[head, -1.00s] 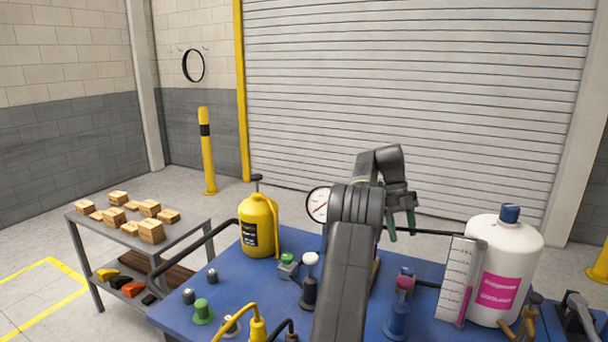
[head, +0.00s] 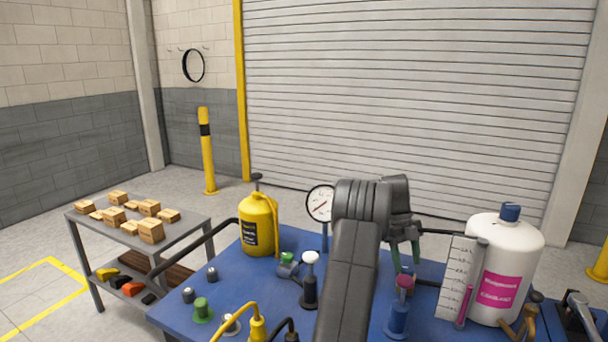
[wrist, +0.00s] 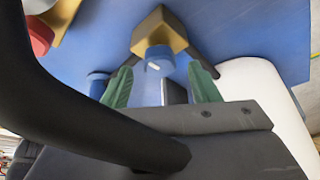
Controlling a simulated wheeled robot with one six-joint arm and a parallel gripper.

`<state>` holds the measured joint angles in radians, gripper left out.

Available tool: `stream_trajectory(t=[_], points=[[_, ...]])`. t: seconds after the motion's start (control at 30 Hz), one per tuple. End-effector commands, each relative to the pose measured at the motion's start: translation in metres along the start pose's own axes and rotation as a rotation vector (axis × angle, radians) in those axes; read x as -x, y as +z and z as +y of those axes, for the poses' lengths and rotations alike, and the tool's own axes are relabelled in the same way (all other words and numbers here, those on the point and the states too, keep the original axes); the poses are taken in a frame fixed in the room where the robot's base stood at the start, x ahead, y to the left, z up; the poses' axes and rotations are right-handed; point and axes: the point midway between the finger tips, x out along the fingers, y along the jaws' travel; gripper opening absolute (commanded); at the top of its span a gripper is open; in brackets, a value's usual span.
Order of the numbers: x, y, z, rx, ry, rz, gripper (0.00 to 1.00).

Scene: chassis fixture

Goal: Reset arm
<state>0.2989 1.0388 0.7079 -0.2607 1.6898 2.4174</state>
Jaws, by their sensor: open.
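My gripper (head: 405,254) hangs above the blue table (head: 225,290) in the head view, with its green fingers pointing down. In the wrist view my gripper (wrist: 162,86) has its two green fingers apart. A brass block with a blue cap (wrist: 160,58) shows beyond and between the fingertips; I cannot tell how far below them it is. My dark arm hides the middle of the table in the head view.
A white bottle (head: 510,260) and a scale plate (head: 457,275) stand to the right of my gripper. A yellow canister (head: 258,225) and a dial gauge (head: 320,203) stand to the left. Several small fittings crowd the front.

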Motion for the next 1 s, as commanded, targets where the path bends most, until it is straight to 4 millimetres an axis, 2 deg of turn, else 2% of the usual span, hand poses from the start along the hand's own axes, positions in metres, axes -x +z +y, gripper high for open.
stream_trajectory(t=[0.1, 1.0], points=[[-0.021, 0.000, 0.001, 0.016, -0.007, 0.000, 0.55], [-0.019, -0.003, 0.005, 0.820, -0.340, 0.001, 0.55]])
